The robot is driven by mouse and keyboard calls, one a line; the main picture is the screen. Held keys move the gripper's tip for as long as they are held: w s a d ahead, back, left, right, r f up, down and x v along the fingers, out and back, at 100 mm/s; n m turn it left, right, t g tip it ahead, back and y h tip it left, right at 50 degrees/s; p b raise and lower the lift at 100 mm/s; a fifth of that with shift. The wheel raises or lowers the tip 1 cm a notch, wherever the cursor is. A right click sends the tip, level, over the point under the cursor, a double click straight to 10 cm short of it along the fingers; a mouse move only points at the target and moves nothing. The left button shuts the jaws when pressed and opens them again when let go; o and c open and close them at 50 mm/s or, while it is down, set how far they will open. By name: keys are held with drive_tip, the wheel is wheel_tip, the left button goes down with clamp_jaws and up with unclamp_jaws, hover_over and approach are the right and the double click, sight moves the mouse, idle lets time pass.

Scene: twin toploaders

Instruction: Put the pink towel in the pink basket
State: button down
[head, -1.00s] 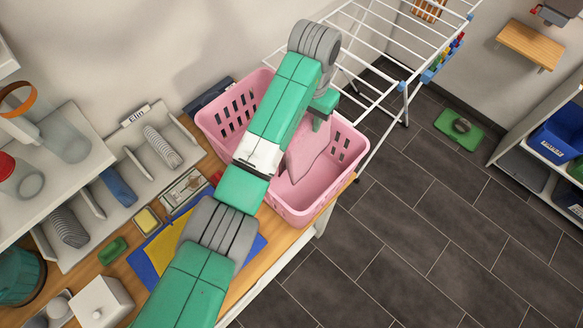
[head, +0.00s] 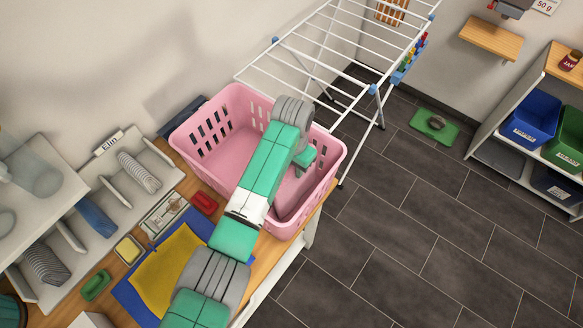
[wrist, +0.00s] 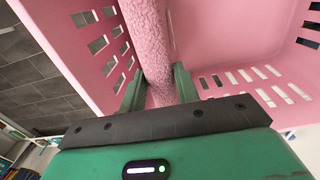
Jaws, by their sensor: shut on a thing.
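The pink basket (head: 228,153) stands upright at the end of the wooden counter, its slotted walls and part of its floor showing. My gripper (wrist: 158,88) is shut on the pink towel (wrist: 148,35), which shows as a rough-textured pink strip between the fingers in the wrist view. The basket's slotted walls (wrist: 245,25) surround the towel and fingers in that view. In the head view my arm reaches over the basket and its end is inside the basket's outline. There the towel is hard to tell from the pink walls, and whether it touches the floor is unclear.
A white drying rack (head: 300,62) stands just behind the basket.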

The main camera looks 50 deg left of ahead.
drive_tip(key=shift+f, duration=0.95)
drive_tip(key=c, duration=1)
unclamp_jaws()
drive_tip(key=shift+c, duration=0.2)
wheel_tip(320, 180, up, 12)
